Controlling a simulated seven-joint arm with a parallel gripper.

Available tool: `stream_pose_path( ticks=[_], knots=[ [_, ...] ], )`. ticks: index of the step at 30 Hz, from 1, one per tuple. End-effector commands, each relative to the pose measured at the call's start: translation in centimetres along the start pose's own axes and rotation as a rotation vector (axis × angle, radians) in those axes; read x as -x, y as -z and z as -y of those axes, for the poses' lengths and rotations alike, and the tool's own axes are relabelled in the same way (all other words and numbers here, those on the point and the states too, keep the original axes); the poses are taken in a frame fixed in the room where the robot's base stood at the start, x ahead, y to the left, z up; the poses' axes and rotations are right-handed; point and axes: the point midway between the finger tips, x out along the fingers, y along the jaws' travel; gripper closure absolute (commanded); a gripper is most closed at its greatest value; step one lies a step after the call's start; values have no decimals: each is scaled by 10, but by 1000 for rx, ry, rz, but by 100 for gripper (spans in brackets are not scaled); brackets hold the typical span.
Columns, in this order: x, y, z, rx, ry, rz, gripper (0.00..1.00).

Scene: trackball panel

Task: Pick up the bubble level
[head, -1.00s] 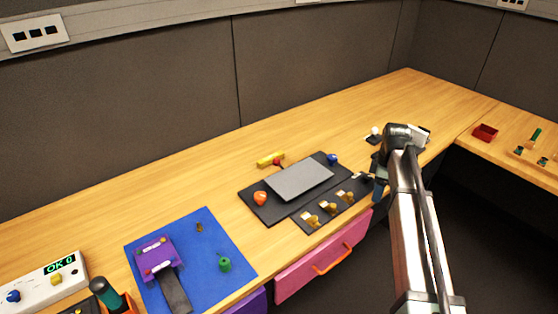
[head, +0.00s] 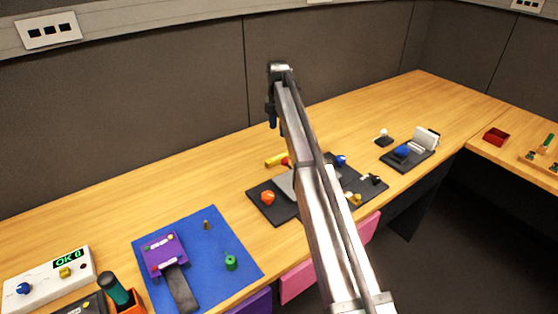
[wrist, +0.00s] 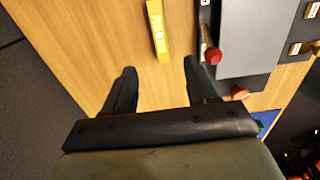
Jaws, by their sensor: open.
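The bubble level is a yellow bar (head: 275,160) lying on the wooden desk behind the dark panel. It also shows in the wrist view (wrist: 158,30), top centre, running roughly up and down the picture. My gripper (wrist: 160,66) is open and empty, its fingers apart on either side of the line of the level's near end. In the head view my gripper (head: 273,122) hangs above the desk close to the level. The level's far end is cut off by the wrist picture's edge.
A red knob (wrist: 212,56) on the dark panel stands close to the right of the level. An orange knob (head: 267,198) and a blue knob (head: 341,160) are on the same panel. The desk left of the level is bare up to the grey wall.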

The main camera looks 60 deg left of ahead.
Motion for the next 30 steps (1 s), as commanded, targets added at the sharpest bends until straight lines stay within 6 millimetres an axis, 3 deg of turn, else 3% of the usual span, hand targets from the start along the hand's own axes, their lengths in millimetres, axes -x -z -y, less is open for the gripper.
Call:
stream_pose_path(
  ticks=[12, 23, 30],
  knots=[
    [-65, 0, 1, -3, 1, -1, 43],
    [-89, -2, 1, -4, 0, -1, 43],
    [-119, -3, 0, -4, 0, -1, 43]
  ],
)
